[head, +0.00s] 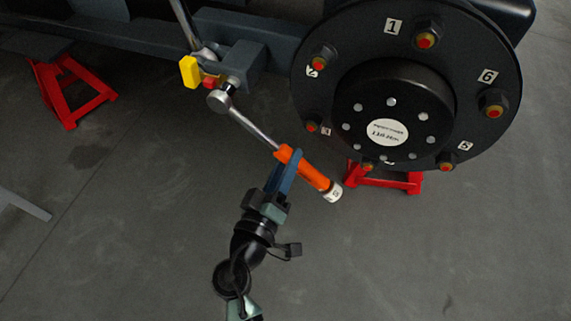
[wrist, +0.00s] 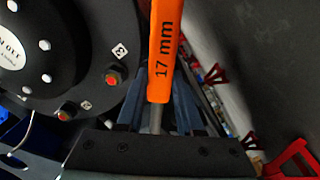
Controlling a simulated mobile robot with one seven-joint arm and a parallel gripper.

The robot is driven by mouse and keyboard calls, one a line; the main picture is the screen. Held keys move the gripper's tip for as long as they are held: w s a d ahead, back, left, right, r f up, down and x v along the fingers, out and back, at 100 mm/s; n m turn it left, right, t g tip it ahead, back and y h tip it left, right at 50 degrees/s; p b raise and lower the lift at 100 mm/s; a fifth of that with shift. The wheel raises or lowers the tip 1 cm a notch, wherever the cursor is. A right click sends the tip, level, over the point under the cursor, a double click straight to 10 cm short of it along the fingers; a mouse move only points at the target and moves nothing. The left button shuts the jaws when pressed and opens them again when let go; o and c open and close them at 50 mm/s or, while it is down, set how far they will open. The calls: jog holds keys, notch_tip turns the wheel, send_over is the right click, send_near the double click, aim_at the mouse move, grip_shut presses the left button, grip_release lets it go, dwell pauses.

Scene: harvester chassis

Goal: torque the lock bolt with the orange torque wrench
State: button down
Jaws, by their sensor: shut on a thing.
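The orange torque wrench (head: 312,175) slants across the head view, with a white-marked end at lower right and a steel shaft running up left. Its round head (head: 219,100) is at the small dark bolt end (head: 232,82) below the grey bracket; I cannot tell if it is fully seated. The lock bolt itself is mostly hidden there. My gripper (head: 285,165) is shut on the upper part of the orange handle. In the wrist view the handle (wrist: 163,55), marked "17 mm", rises between the blue fingers of my gripper (wrist: 160,112).
A black numbered wheel hub (head: 400,110) with red-tipped nuts stands right of the wrench. A yellow tag (head: 189,72) and a red piece (head: 211,82) sit beside the bracket (head: 232,58). Red stands (head: 72,88) are on the floor. Open floor lies below.

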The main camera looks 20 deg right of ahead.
jog(key=shift+w+d+r, duration=0.1)
jog(key=shift+w+d, duration=0.25)
jog(key=shift+w, duration=0.15)
jog(key=b, duration=0.1)
jog(key=a+f+m+b, duration=0.1)
jog(key=b, duration=0.1)
jog(key=shift+w+f, duration=0.25)
jog(key=shift+w, duration=0.05)
jog(key=shift+w+a+f+m+b, duration=0.4)
jog(key=shift+m+b, duration=0.2)
jog(key=shift+b, duration=0.45)
